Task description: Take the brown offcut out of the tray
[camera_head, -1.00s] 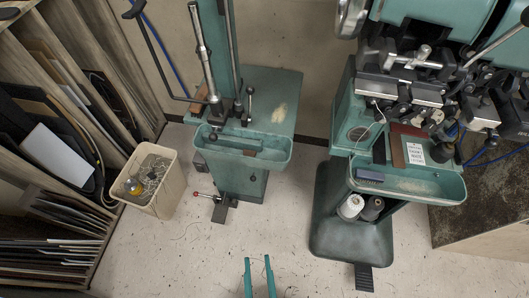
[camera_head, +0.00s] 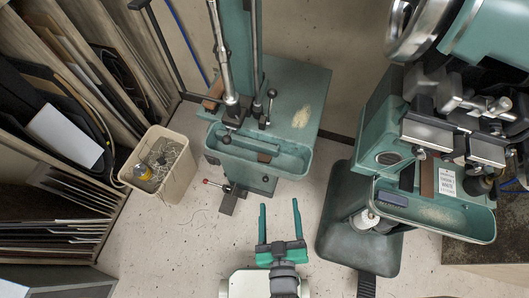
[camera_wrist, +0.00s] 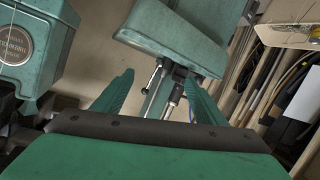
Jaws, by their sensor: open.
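My gripper (camera_head: 280,204) is open and empty, with green fingers pointing up the picture over bare floor, in front of the left machine. A green tray (camera_head: 224,161) is fixed to the left machine, with a small dark piece (camera_head: 264,157) in it, too small to identify. Another green tray (camera_head: 452,231) on the right machine has a brown strip (camera_head: 428,178) upright at its back. I cannot tell which of these is the offcut. The wrist view shows my open fingers (camera_wrist: 158,78) with the underside of green machinery beyond.
A blue-grey brush-like block (camera_head: 392,198) and a white label card (camera_head: 446,183) are at the right tray. A beige bin (camera_head: 151,185) stands left of the left machine. Shelves with sheets (camera_head: 65,135) line the left side.

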